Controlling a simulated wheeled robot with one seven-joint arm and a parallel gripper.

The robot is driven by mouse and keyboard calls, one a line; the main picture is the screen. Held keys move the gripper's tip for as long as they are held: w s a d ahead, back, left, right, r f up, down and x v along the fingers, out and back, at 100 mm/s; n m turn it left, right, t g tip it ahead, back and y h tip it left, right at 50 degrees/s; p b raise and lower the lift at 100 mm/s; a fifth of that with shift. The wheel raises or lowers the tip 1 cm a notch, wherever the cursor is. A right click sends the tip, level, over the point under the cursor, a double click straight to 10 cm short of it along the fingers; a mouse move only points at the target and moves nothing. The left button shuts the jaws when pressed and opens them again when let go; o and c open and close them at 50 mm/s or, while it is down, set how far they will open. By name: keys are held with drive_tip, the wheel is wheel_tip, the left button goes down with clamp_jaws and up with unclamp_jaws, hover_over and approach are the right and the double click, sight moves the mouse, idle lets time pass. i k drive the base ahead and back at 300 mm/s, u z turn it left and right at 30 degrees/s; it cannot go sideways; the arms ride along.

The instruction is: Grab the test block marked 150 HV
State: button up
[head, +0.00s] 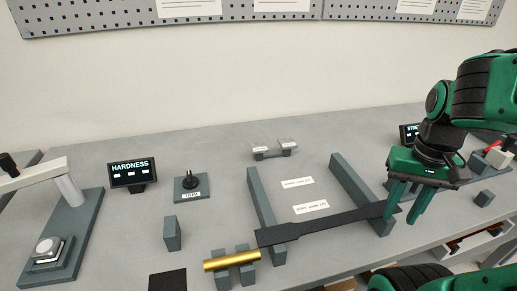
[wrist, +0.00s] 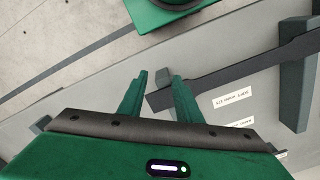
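Two small pale metal blocks sit side by side on a low dark stand (head: 272,155) at the back middle of the bench: a left block (head: 261,148) and a right block (head: 288,144). Their markings are too small to read, so I cannot tell which is 150 HV. My gripper (head: 402,222) is at the right, well away from them, pointing down by the end of a dark flat bar (head: 320,224). Its fingers are apart. The wrist view shows the gap between the fingertips (wrist: 160,76) and the bar's end near it; contact is unclear. The blocks are not seen there.
The dark bar lies across two grey rails (head: 360,192). A brass cylinder (head: 232,261) rests on supports at the front. A hardness tester (head: 62,220) with a pale disc and a HARDNESS display (head: 133,173) stand left. A black-knobbed fixture (head: 191,184) is left of the rails.

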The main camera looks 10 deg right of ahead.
sight(260, 146)
drive_tip(key=z, duration=0.15)
drive_tip(key=k, duration=1.35)
drive_tip(key=u, duration=0.15)
drive_tip(key=i, duration=1)
